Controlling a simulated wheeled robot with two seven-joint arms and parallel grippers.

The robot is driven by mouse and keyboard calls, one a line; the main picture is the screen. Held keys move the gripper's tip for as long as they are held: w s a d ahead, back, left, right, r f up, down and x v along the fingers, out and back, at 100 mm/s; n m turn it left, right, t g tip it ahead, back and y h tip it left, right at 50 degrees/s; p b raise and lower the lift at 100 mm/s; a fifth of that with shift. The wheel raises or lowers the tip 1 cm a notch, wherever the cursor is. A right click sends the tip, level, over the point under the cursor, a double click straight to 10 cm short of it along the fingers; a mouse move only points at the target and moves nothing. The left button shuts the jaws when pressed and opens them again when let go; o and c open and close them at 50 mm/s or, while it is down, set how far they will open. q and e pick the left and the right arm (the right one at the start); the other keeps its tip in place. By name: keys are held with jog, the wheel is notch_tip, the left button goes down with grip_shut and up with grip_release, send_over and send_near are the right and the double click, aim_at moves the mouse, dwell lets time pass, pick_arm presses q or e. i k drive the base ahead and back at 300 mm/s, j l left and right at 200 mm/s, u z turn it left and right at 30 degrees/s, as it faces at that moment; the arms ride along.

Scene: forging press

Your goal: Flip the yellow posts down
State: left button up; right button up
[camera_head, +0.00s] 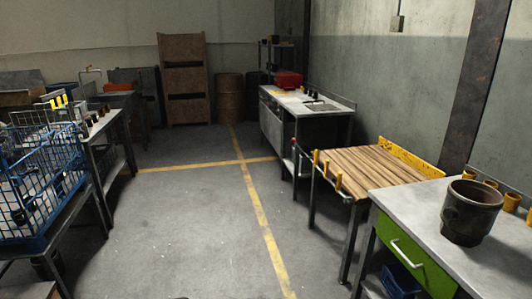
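Several short yellow posts (326,168) stand upright along the near left edge of the wood-slatted table (370,172) on the right. They look slim and are small at this distance. A yellow perforated rail (412,158) runs along the table's far right side. Other small yellow upright pieces (58,101) show on the left bench behind the blue basket; I cannot tell exactly what they are. Neither of my grippers is in view.
A blue wire basket (40,180) stands on the left bench. A grey bench with a green drawer (404,252) and a dark pot (470,212) is at the right front. A grey cabinet (290,120) stands farther back. The floor between is clear, with yellow lines (262,220).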

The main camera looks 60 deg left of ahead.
aim_at(337, 187)
jog(key=u, duration=1.8)
jog(key=i+l+u, duration=0.15)
jog(key=i+u, duration=0.2)
jog(key=i+l+u, duration=0.35)
jog(key=i, duration=0.15)
jog(key=i+l+u, duration=0.35)
jog(key=i+l, duration=2.15)
jog(key=l, duration=0.1)
